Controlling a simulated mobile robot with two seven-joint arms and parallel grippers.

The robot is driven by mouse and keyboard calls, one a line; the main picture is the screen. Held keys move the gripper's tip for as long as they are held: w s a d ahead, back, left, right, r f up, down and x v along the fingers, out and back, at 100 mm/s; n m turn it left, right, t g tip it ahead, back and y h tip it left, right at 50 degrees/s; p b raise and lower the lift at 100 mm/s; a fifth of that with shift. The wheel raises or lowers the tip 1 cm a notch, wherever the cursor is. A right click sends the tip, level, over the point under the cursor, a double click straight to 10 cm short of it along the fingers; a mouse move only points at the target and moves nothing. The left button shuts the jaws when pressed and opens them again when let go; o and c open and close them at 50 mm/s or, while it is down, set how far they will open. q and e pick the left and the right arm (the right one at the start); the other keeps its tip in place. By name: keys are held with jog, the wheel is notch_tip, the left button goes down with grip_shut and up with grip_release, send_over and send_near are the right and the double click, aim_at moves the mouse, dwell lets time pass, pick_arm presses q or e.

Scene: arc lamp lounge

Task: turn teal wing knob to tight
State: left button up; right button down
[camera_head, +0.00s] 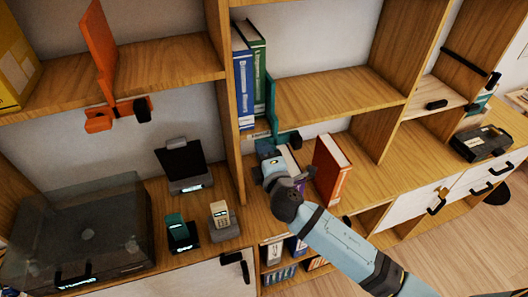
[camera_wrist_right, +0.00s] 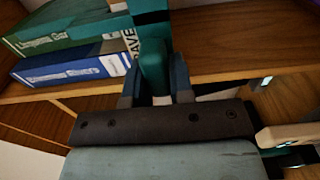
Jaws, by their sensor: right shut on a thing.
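The teal wing knob (camera_wrist_right: 153,66) sits between the two fingers of my right gripper (camera_wrist_right: 156,88) in the right wrist view. The gripper is shut on it. In the head view my right gripper (camera_head: 268,152) is just below the shelf's front edge, under the teal bookend clamp (camera_head: 270,98), and hides most of the knob. The bookend stands upright beside a green book (camera_head: 256,58) and a blue book (camera_head: 243,80). I cannot read any tightness mark. My left gripper is not in view.
A red book (camera_head: 331,170) stands on the cabinet right of my gripper. An orange bookend (camera_head: 100,45) with its clamp is on the left shelf. Phones, a turntable (camera_head: 85,235) and a black case (camera_head: 482,142) occupy the cabinet top. The shelf right of the teal bookend is bare.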

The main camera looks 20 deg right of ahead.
jog(key=c, duration=1)
grip_release()
jog(key=shift+s+f, duration=0.1)
jog(key=shift+s, duration=0.2)
jog(key=s+b, duration=0.3)
jog(key=s, duration=1)
jog(key=shift+d, duration=0.2)
jog(key=shift+s, duration=0.1)
